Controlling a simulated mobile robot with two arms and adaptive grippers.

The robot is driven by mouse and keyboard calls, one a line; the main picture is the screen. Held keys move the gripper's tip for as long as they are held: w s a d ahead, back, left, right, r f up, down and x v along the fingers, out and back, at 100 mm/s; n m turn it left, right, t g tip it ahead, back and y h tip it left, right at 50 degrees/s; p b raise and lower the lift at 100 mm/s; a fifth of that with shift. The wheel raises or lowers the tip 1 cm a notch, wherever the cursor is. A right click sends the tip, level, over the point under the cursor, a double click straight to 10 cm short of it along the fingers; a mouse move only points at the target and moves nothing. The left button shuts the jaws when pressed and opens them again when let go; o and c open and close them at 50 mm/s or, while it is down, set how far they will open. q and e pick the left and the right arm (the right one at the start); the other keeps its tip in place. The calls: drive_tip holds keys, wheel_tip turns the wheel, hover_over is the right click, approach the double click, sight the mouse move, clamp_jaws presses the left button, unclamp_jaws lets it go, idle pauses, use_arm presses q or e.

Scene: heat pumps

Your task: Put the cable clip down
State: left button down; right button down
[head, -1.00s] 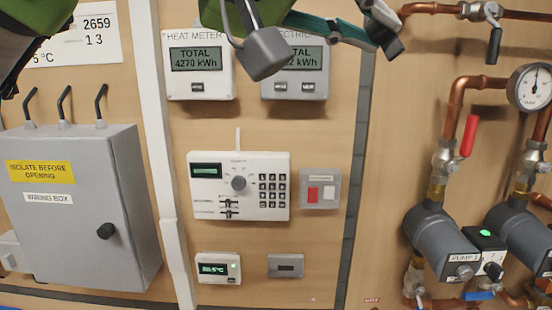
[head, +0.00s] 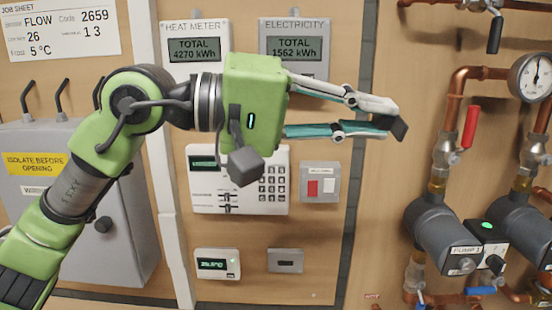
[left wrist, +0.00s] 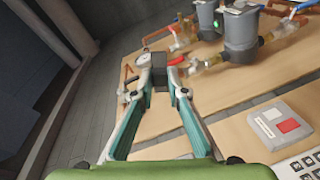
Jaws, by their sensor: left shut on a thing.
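My left gripper (head: 388,115) reaches in from the left and points right, in front of the panel just right of the two meters. Its fingers are shut on a small dark grey block, the cable clip (head: 399,127), at the fingertips. In the left wrist view the clip (left wrist: 160,74) sits between the two fingertips (left wrist: 160,66). It is held in the air, with no visible contact with the panel. My right gripper is not in view.
Behind my arm are a grey wiring box (head: 125,240), a white controller (head: 205,195) and a red-and-white switch (head: 320,182). Copper pipes, a gauge (head: 532,80), a red-handled valve (head: 470,128) and grey pumps (head: 435,232) are at the right. Bare board lies between.

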use_arm(q)
drive_tip(key=w+a+f+n+t+y+b, duration=0.1)
drive_tip(key=w+a+f+n+t, duration=0.1)
drive_tip(key=a+f, duration=0.5)
drive_tip(key=w+a+f+n+t+y+b, duration=0.1)
drive_tip(key=w+a+f+n+t, duration=0.15)
drive_tip(key=f, duration=0.75)
drive_tip(key=w+a+f+n+t+y+b, duration=0.1)
drive_tip(key=a+f+t, duration=0.2)
drive_tip(key=a+f, duration=0.45)
drive_tip(key=s+a+f+n+t+y+b, duration=0.1)
drive_tip(key=s+a+f, duration=0.2)
drive_tip(key=f, duration=0.4)
drive_tip(key=s+a+f+n+t+y+b, duration=0.1)
drive_tip(key=s+a+f+n+t+y, duration=0.1)
drive_tip(key=a+f, duration=0.3)
drive_tip(key=s+a+f+n+t+y+b, duration=0.1)
drive_tip(key=s+a+f, duration=0.3)
drive_tip(key=f, duration=0.6)
drive_tip(key=shift+a+f+n+t+y, duration=0.25)
drive_tip(key=shift+a+n+t+y, duration=0.1)
drive_tip(key=shift+a+n+y, duration=0.3)
